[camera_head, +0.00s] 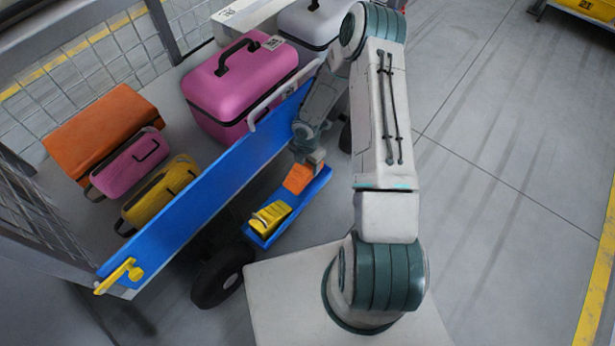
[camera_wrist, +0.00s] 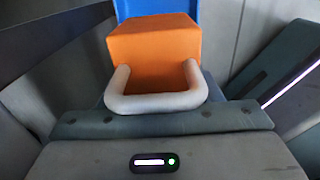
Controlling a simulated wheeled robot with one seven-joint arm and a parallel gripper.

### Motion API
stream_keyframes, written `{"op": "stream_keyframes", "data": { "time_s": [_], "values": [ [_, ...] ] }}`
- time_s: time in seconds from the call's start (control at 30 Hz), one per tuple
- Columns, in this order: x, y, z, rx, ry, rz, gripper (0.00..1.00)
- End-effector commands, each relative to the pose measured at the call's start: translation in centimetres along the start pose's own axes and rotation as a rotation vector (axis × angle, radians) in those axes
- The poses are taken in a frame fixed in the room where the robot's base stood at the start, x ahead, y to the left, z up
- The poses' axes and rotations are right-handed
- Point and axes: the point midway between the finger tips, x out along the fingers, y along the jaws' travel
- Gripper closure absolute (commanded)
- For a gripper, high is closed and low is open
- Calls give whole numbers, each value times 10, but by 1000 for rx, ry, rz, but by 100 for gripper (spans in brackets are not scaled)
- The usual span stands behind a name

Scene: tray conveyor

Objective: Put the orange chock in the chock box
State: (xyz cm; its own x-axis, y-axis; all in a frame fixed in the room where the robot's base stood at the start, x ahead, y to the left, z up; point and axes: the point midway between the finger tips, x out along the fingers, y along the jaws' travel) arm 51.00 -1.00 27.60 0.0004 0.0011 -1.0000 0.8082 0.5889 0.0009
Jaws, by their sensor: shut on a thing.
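The orange chock (camera_head: 298,179) is a small block at the far end of the blue chock box (camera_head: 259,243), in or just above it; I cannot tell if it touches the floor of the box. A yellow chock (camera_head: 270,216) lies in the near end of the box. My gripper (camera_head: 310,160) reaches down over the far end and is shut on the orange chock. In the wrist view the orange chock (camera_wrist: 155,45) fills the middle, with its grey handle (camera_wrist: 155,103) toward my gripper and a blue surface behind it. My fingertips are mostly hidden.
The chock box hangs beside a cart with a blue side panel (camera_head: 205,195) and a black wheel (camera_head: 222,275). The cart holds a pink case (camera_head: 235,90), an orange case (camera_head: 100,130) and other luggage. The floor at right is clear.

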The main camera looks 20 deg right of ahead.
Motion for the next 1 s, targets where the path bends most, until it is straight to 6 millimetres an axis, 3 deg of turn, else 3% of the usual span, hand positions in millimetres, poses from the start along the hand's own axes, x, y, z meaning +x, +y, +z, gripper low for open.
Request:
{"op": "stream_keyframes", "data": {
  "time_s": [0.03, 0.33, 0.6, 1.0],
  "values": [
    [12, -1, 2, 1, -1, -1, 83],
    [30, -1, 3, 1, -1, -1, 83],
    [70, -1, 2, 2, 0, 0, 83],
    [73, -1, 3, 1, -1, 0, 83]
  ]
}}
